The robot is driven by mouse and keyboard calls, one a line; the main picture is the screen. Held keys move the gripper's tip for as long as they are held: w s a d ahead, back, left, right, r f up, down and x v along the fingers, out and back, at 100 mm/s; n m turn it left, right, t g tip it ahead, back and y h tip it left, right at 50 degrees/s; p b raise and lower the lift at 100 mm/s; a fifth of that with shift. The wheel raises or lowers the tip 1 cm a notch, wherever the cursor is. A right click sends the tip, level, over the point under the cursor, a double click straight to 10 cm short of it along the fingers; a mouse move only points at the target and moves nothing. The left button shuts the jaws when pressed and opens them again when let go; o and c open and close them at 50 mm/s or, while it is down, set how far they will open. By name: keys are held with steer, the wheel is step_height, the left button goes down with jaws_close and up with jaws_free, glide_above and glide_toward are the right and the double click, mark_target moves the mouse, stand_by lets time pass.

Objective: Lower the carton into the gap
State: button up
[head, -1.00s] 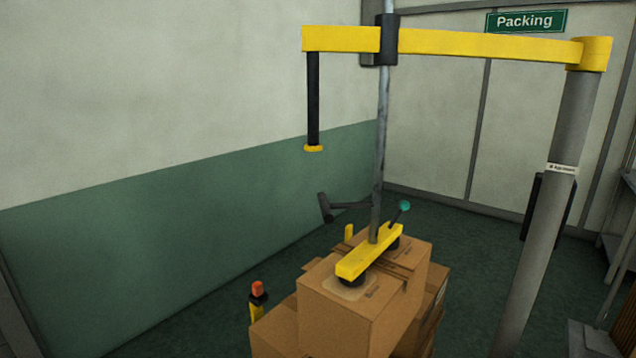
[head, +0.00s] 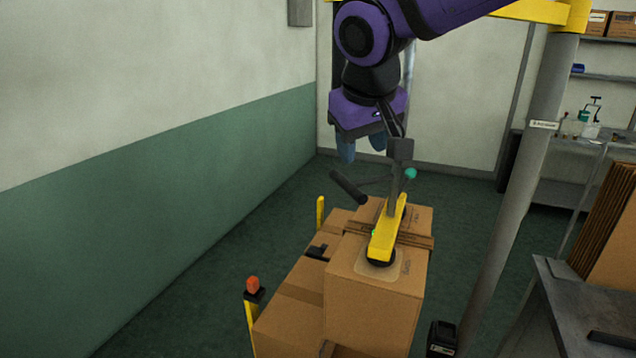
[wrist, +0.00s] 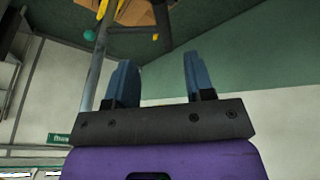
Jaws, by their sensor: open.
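The brown carton (head: 370,300) hangs or rests under the yellow suction bar (head: 383,240) of a lifter; I cannot tell whether it touches the boxes below. A black side handle (head: 347,186) and a teal-knobbed lever (head: 411,173) stick out from the lifter's post. My gripper (head: 362,147) is open and empty, its blue fingers pointing down, above and behind the handle in the picture, apart from it. The wrist view shows both fingers apart (wrist: 158,68), with the teal knob (wrist: 89,35) and cartons (wrist: 135,11) beyond. The gap is not clearly visible, hidden by the carton.
Other stacked cartons (head: 292,273) lie left of and behind the carton. Yellow posts stand at the stack's left, one with an orange top (head: 253,286). A grey column (head: 520,180) rises at right, near a table (head: 590,300). The floor at left is clear.

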mark_target(354, 188)
steer(key=x, duration=1)
steer(key=shift+w+a+f, duration=0.2)
steer(key=shift+f, duration=0.1)
